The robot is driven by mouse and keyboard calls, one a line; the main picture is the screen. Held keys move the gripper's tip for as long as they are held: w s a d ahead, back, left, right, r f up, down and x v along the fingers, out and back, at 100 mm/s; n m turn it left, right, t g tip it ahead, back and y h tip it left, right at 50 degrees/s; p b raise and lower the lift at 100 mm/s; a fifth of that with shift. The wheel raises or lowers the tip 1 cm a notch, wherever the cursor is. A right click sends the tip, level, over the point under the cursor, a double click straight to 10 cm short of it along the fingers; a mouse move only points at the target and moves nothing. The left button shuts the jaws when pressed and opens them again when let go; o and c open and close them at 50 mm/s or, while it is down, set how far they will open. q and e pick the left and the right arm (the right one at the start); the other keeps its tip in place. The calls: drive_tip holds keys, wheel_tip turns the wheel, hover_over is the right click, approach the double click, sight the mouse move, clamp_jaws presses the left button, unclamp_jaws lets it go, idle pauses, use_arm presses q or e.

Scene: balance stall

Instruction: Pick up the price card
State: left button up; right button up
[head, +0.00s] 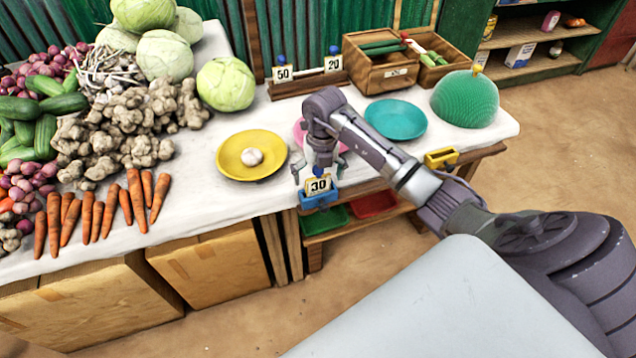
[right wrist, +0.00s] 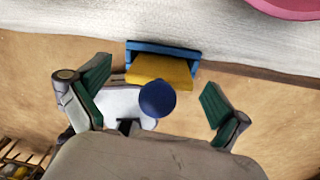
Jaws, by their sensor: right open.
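In the right wrist view the card appears as a yellow piece (right wrist: 162,70) at the blue holder (right wrist: 143,47), with a round blue knob (right wrist: 157,99) nearest the camera. My right gripper (head: 316,172) is open and points down over the card. In the right wrist view its green-padded fingers (right wrist: 153,98) stand apart, one on each side of the knob, not touching it. My left gripper is not in view.
A wooden rack (head: 309,84) holds cards 50 and 20. A yellow plate (head: 230,168) with a pale bulb lies left of my gripper; a pink plate (head: 299,131) is partly behind it. A teal plate (head: 396,119) and empty yellow holder (head: 440,158) are to the right.

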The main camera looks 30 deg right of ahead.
drive_tip(key=shift+f, duration=0.65)
drive_tip(key=c, duration=1.1)
drive_tip(key=shift+r, duration=0.15)
drive_tip(key=shift+r, duration=0.55)
wheel_tip(320, 180, up, 3)
drive_tip(key=shift+f, duration=0.15)
drive_tip(key=s+a+r, duration=0.4)
drive_tip(key=s+r, duration=0.4)
drive_tip(key=s, duration=0.2)
drive_tip(key=shift+s+a, duration=0.35)
drive_tip(key=shift+r+p, duration=1.3)
